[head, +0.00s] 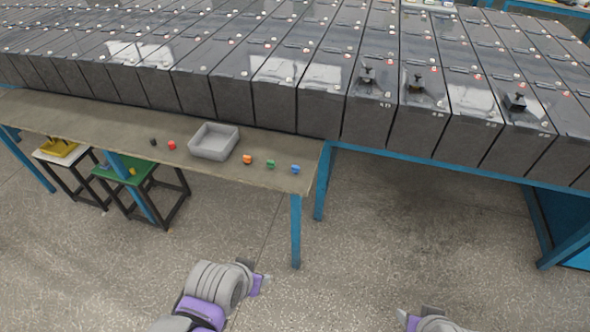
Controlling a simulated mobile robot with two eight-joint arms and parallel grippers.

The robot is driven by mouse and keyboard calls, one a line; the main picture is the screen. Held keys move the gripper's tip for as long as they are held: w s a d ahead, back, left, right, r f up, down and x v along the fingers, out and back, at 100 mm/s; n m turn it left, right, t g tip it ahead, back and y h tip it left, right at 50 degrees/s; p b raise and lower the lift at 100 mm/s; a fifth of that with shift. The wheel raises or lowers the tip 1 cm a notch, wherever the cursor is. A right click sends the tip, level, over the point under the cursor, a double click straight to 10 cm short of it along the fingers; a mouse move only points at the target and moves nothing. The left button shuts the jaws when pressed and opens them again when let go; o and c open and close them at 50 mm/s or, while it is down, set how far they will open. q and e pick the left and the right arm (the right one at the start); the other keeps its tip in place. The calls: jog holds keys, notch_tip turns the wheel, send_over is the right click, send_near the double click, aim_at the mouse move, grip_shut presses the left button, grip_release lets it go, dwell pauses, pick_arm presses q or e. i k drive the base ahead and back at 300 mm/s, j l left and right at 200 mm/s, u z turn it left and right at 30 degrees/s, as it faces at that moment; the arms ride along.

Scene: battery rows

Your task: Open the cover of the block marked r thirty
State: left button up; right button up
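Long rows of dark battery blocks fill the back of the head view. Small white marks show on some front faces, but they are too small to read surely, so I cannot tell which block is r thirty. Black handled pieces stand on top of three front blocks: one piece (367,76), a second piece (416,85) and a third piece (515,102). My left gripper (262,277) is low over the floor, apart from the blocks. My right gripper (402,316) is at the bottom edge, partly cut off. The finger gap of neither shows clearly.
A narrow bench (90,113) runs before the left blocks, bearing a grey tray (214,142) and several small coloured caps. Two stools stand at left, one with a green top (124,168). The floor (400,220) is clear before the right blocks, which rest on a blue frame (400,160).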

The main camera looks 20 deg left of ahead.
aim_at(418, 80)
jog(key=i+l+u, duration=0.65)
jog(key=i+l, duration=0.25)
jog(key=l, duration=0.2)
